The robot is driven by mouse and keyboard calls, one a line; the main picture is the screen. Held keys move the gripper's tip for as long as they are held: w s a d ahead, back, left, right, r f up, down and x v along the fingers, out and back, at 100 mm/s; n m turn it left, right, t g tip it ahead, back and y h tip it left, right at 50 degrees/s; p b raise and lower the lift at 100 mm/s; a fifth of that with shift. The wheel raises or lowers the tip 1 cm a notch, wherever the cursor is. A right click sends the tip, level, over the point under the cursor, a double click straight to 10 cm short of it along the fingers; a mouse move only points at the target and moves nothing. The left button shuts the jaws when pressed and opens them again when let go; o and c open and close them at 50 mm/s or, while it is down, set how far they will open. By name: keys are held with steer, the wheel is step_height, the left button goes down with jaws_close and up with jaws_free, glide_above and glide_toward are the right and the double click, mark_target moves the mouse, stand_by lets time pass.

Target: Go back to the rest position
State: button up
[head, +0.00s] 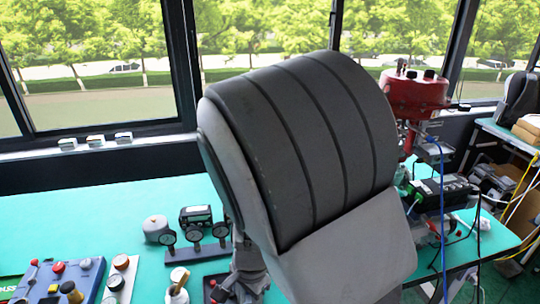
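A large grey and black link of my own arm fills the middle of the head view and hides much of the bench behind it. Below its left side, a smaller grey and dark part of my arm reaches down to the bottom edge. My gripper's fingertips cannot be made out, so I cannot tell whether it is open, shut or holding anything.
The green bench (60,215) is clear at its back left. Gauges (194,235), a round grey part (155,228) and a small meter (196,215) stand near its middle. A blue control panel (50,283) with knobs is front left. Cables hang at the right; windows line the back.

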steer(key=s+d+r+n+t, duration=0.2)
steer(key=s+d+r+n, duration=0.2)
steer(key=d+r, duration=0.5)
steer(key=s+d+r+n+t, duration=0.3)
steer(key=d+r, duration=0.7)
steer(key=r, duration=0.5)
steer(key=shift+s+d+r+n+t+h, duration=0.15)
steer(key=shift+s+r+n+t+h, duration=0.2)
steer(key=shift+s+n, duration=0.45)
stand_by(1.2)
